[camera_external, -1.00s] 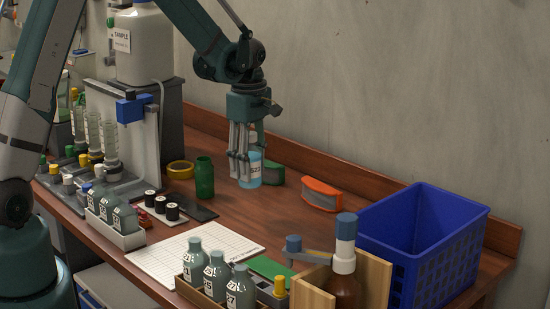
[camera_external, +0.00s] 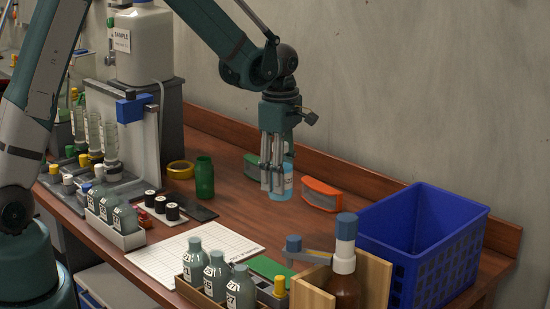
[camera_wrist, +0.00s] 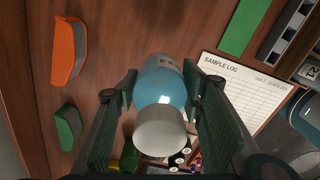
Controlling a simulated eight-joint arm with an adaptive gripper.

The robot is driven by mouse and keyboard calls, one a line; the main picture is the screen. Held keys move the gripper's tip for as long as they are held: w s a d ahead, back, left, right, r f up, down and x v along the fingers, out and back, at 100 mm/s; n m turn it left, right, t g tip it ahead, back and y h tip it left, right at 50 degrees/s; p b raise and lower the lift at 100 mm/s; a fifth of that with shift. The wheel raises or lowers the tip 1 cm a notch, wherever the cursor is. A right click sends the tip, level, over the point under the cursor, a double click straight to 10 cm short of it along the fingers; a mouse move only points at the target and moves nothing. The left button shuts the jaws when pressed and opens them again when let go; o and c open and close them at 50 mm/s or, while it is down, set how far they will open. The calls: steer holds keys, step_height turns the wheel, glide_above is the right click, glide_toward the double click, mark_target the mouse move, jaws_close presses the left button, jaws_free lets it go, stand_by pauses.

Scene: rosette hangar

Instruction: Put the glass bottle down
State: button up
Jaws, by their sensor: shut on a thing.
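The glass bottle (camera_external: 282,184) is a small light-blue bottle with a label, held upright between the fingers in the external view. My gripper (camera_external: 275,182) points down and is shut on it, over the back middle of the table. In the wrist view the blue bottle (camera_wrist: 168,88) with its pale grey cap lies between the two dark finger pads of my gripper (camera_wrist: 160,110). Whether its base touches the table or hangs just above it, I cannot tell.
An orange-and-grey block (camera_external: 321,194) stands just right of the bottle, and a green one (camera_external: 252,166) behind it. A green jar (camera_external: 204,177) stands to the left. A blue crate (camera_external: 425,240) is at right. A white sample log sheet (camera_external: 193,250) lies in front. Bare wood (camera_external: 245,215) lies between.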

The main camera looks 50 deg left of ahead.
steer(key=d+n, duration=0.1)
steer(key=d, duration=0.6)
steer(key=shift+s+b, duration=0.25)
steer(key=shift+b, duration=0.05)
steer(key=shift+f, duration=3.1)
steer(key=shift+f, duration=1.85)
steer(key=shift+f+b, duration=0.2)
steer(key=shift+b, duration=0.2)
steer(key=o, duration=1.2)
steer(key=shift+c, duration=0.2)
steer(key=shift+r, duration=0.3)
step_height(320, 180, up, 12)
steer(key=shift+p, duration=0.45)
